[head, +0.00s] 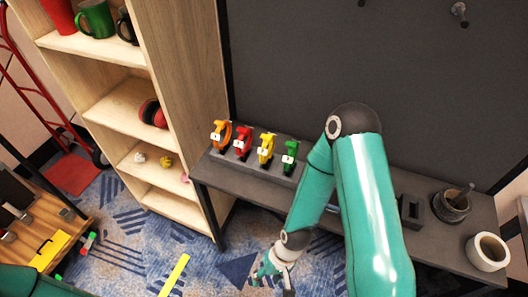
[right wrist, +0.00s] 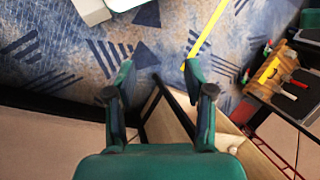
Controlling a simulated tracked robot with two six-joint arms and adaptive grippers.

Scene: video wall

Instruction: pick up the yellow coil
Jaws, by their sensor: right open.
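The yellow coil (head: 267,148) stands on the dark bench (head: 257,181), in a row between a red coil (head: 243,141) and a green coil (head: 290,156). My right gripper (head: 271,284) is open and empty. It hangs in front of the bench, lower in the head view than the coil and well apart from it. In the right wrist view the open fingers (right wrist: 157,72) point at the patterned carpet, with nothing between them. The coil does not show clearly in that view. My left gripper is not in view.
An orange coil (head: 220,134) stands at the row's left end. A wooden shelf unit (head: 186,75) rises left of the bench. A dark panel (head: 400,80) stands behind the bench.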

